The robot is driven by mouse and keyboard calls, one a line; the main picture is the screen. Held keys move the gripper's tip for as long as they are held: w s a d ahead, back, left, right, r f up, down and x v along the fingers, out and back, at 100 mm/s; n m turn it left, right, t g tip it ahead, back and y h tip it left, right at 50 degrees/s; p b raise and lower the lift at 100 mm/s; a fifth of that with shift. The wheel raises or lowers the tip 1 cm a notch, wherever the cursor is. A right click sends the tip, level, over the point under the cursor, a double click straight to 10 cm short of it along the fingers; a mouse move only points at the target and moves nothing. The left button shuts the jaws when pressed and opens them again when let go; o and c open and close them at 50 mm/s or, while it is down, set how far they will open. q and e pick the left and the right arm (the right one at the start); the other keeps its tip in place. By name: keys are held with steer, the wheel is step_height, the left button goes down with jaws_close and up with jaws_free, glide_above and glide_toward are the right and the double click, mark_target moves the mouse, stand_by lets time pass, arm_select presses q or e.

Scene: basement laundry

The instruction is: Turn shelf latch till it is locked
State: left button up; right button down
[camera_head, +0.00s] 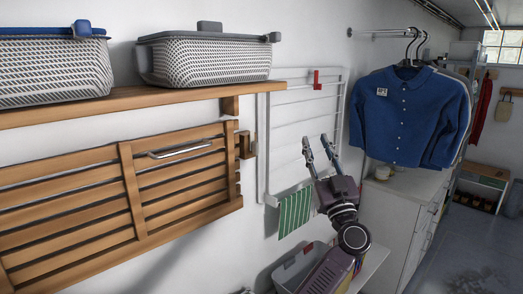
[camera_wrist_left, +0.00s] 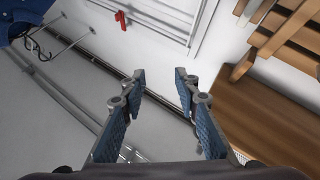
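A slatted wooden fold-down shelf (camera_head: 130,195) with a metal bar handle (camera_head: 180,150) lies against the wall. At its upper right end is a small wooden latch block (camera_head: 245,145) with a brass-coloured part; I cannot tell which way it is turned. My left gripper (camera_head: 318,142) is open and empty, to the right of the latch and clear of it, in front of the white drying rack. In the left wrist view my open fingers (camera_wrist_left: 159,74) have nothing between them, and the slatted shelf (camera_wrist_left: 292,30) shows at the upper right. My right gripper is not in view.
A fixed wooden shelf (camera_head: 150,103) with lidded baskets (camera_head: 205,60) juts out above the latch. The white rack (camera_head: 300,100) carries a red clip (camera_head: 317,80) and a green striped cloth (camera_head: 294,212). A blue shirt (camera_head: 408,115) hangs to the right.

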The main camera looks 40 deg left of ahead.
mark_target(259, 148)
arm_select(q)
steer(key=s+a+f+n+g+p, duration=0.1)
steer(key=a+g, duration=0.3)
steer(key=a, duration=0.1)
steer(key=s+a+f+n+g+h+p, duration=0.1)
steer(key=a+n+g, duration=0.1)
steer(key=a+g, duration=0.2)
steer(key=s+a+f+n+g+h+p, duration=0.1)
steer(key=a+g, duration=0.3)
steer(key=a, duration=0.2)
steer(key=shift+s+a+f+n+g, duration=0.2)
steer(key=shift+s+f+n+g, duration=0.1)
steer(key=shift+s+f+g, duration=0.1)
steer(key=shift+w+a, duration=0.15)
steer(key=shift+a, duration=0.4)
jaws_close()
